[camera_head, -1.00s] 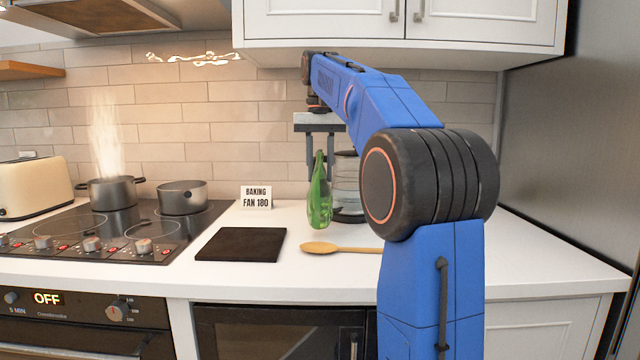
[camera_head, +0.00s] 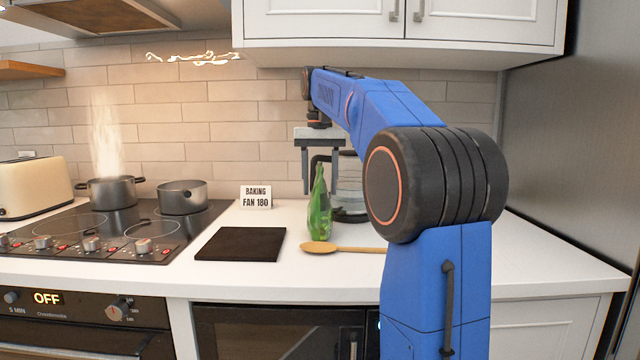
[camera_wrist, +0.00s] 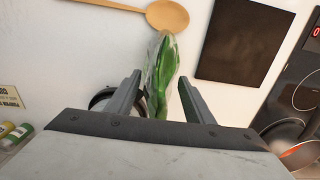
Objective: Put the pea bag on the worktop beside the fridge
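The pea bag (camera_head: 319,207) is a narrow green bag with a clear outer film. It stands upright on the white worktop (camera_head: 545,262), with its lower end on the surface as far as I can see. My gripper (camera_head: 320,190) points down over it, with its two fingers apart on either side of the bag's upper part. The wrist view also shows the bag (camera_wrist: 162,75) between the spread fingers (camera_wrist: 159,76), with a gap visible beside it. The tall grey fridge (camera_head: 575,150) stands at the right edge, some way from the bag.
A glass coffee pot (camera_head: 350,185) is just behind the bag. A wooden spoon (camera_head: 320,248) lies in front, a dark board (camera_head: 241,244) to the left. A sign (camera_head: 256,197) stands behind the board. Two pots, one steaming (camera_head: 112,192), sit on the hob. The right worktop is clear.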

